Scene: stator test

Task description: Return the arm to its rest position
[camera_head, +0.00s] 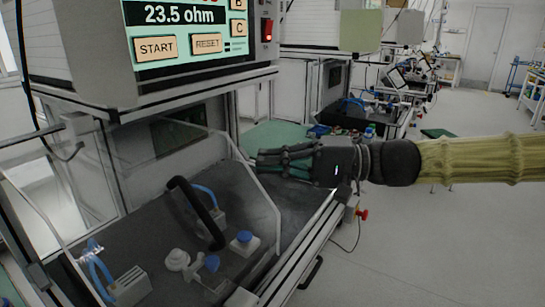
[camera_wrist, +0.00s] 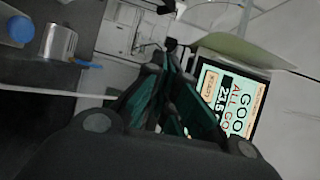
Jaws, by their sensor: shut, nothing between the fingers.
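My arm (camera_head: 470,160), in a yellow-green sleeve, reaches in from the right in the head view. My gripper (camera_head: 262,160) points left, above the right side of the dark bench of the test station, close to the clear cover (camera_head: 262,195). Its green-and-black fingers are shut with nothing between them. In the wrist view the fingers (camera_wrist: 165,75) come together in the middle of the picture. The test screen (camera_head: 190,30) reads 23.5 ohm in the head view. It also shows tilted in the wrist view (camera_wrist: 235,95), with "GOOD" and "ALL GO" partly visible.
The dark bench (camera_head: 150,225) carries a black handle (camera_head: 195,212), a blue-topped block (camera_head: 244,243) and other fixtures with blue parts. A red knob (camera_head: 362,214) sits at its right side. Open floor (camera_head: 440,250) lies to the right. More stations stand behind.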

